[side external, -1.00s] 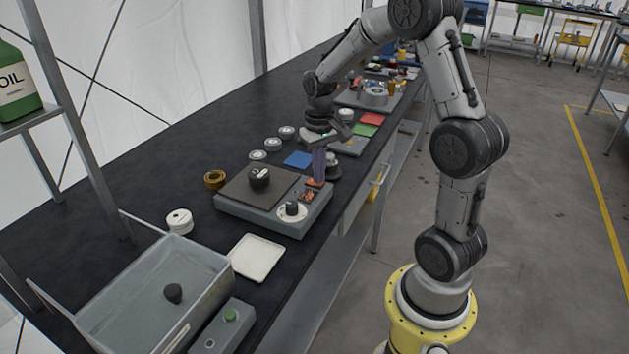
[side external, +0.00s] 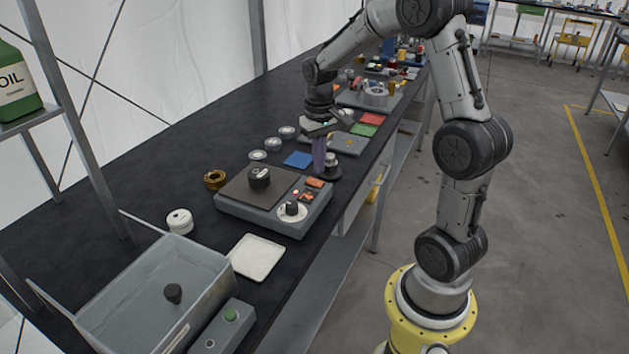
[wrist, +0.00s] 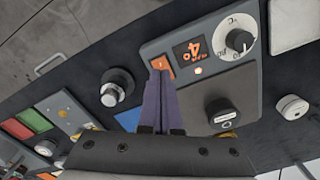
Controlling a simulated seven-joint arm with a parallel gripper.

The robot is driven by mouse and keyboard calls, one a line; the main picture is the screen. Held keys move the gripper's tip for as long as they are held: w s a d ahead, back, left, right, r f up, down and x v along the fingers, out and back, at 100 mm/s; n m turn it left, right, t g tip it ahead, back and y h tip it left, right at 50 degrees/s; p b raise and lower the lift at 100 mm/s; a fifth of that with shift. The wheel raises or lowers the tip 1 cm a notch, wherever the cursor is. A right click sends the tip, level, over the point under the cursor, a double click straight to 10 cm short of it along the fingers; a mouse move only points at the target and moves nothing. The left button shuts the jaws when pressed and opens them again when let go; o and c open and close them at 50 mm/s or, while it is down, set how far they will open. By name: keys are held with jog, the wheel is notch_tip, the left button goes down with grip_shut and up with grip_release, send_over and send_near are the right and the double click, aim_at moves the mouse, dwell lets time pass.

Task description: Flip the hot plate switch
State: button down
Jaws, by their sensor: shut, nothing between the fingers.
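The hot plate (side external: 236,209) is a grey box with a brown top plate, on the black bench. Its switch (side external: 314,183) is a small orange-red rocker at the back right of the front panel. Beside it are an orange display (side external: 306,196) and a round knob with a white dial (side external: 292,209). In the wrist view the switch (wrist: 162,64) shows just beyond my fingertips, and the display (wrist: 188,52) is lit. My gripper (side external: 319,172) has its purple fingers shut and empty, behind the switch and seemingly a little above it. Contact cannot be told.
A black-based knob (side external: 330,166) is close beside my fingers. A blue square (side external: 299,159) and several small round tins lie behind. A white tray (side external: 257,257) and a grey bin (side external: 150,292) are in front.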

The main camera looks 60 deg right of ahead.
aim_at(319, 183)
jog(key=shift+r, duration=1.95)
